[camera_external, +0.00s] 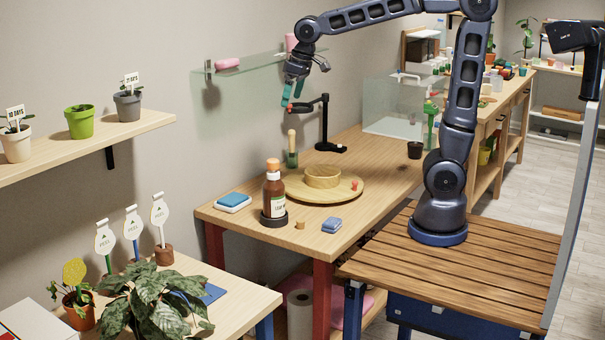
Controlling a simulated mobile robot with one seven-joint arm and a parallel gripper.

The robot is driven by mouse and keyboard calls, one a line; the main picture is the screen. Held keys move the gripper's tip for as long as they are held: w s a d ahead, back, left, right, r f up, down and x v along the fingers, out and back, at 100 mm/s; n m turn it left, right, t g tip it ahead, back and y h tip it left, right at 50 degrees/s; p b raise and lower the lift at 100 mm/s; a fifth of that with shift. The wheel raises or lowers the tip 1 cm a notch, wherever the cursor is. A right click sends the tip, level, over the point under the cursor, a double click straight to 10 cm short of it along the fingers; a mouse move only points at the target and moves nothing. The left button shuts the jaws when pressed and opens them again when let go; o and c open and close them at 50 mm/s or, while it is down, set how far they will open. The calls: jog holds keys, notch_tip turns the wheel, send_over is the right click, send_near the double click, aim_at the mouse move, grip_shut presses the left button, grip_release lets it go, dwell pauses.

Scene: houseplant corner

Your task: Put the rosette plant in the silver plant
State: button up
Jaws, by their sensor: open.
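I cannot tell which plant is the rosette plant. On the left wall shelf, a small plant in a grey pot (128,107) has a "21 days" tag, and a plant in a whitish pot (16,146) has another tag. A green pot (80,124) stands between them. No clearly silver pot or plant can be made out; the grey pot is the closest in colour.
A black stand (325,125) rises just right of my gripper. A glass shelf (255,65) is behind. A leafy plant (155,300) fills the front left.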

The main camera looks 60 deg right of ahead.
jog(key=s+d+f+m+t, duration=0.1)
jog(key=s+d+f, duration=0.1)
jog(key=s+d, duration=0.7)
jog(key=s+d+f+m+h, duration=0.1)
jog(key=s+d+f+m, duration=0.1)
jog(key=s+d, duration=0.7)
jog(key=shift+s+d+f+t, duration=0.15)
jog(key=shift+s+f+t, duration=0.35)
jog(key=shift+s, duration=0.6)
